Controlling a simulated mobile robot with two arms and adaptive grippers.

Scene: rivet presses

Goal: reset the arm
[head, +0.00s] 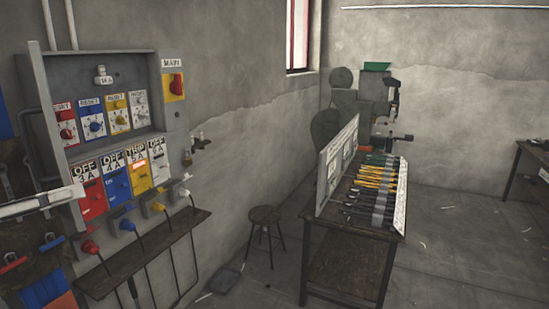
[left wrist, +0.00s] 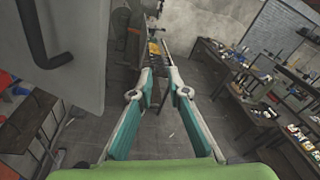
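My left gripper (head: 78,191) comes in from the left edge of the head view as a pale, narrow shape, in front of the lower left of the electrical panel. The left wrist view shows its two fingers with teal pads (left wrist: 158,76). Their tips are apart, with floor and a distant table between them, and nothing is held. My right gripper is in neither view.
The grey electrical panel (head: 130,75), with coloured switches and plugs, stands close by on the left. A tool table (head: 345,272) stands centre right, with a round stool (head: 265,215) beside it. Workbenches (left wrist: 240,115) line the right of the wrist view. Open floor lies between.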

